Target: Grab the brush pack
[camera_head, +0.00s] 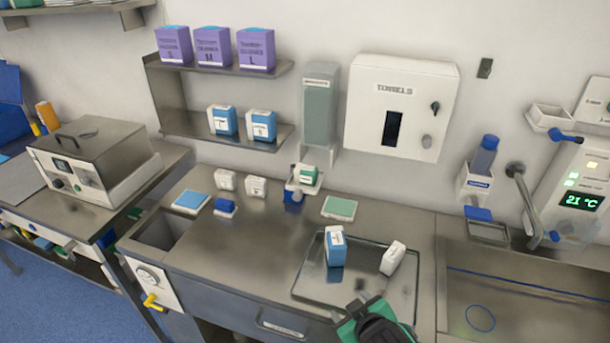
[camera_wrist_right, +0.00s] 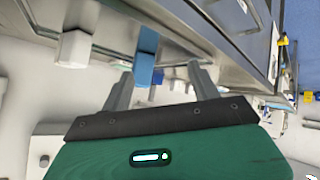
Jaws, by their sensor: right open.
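A blue-and-white box (camera_head: 335,248) stands upright on the steel tray (camera_head: 309,283), and a small white box (camera_head: 392,258) leans to its right. Their labels are too small to read, so I cannot tell which pack is the brush pack. My right gripper (camera_head: 360,305) is at the tray's front edge, short of both boxes. In the right wrist view, which is upside down, my right gripper (camera_wrist_right: 160,84) is open and empty. The blue box (camera_wrist_right: 147,57) lies ahead between its fingers, apart from them, and the white box (camera_wrist_right: 73,48) is off to the left. My left gripper is not in view.
Two small white packs (camera_head: 226,180), a blue pad (camera_head: 190,201) and a green pad (camera_head: 339,208) lie behind the tray. Shelves with purple boxes (camera_head: 213,47) hang above. A sink (camera_head: 520,300) is at right.

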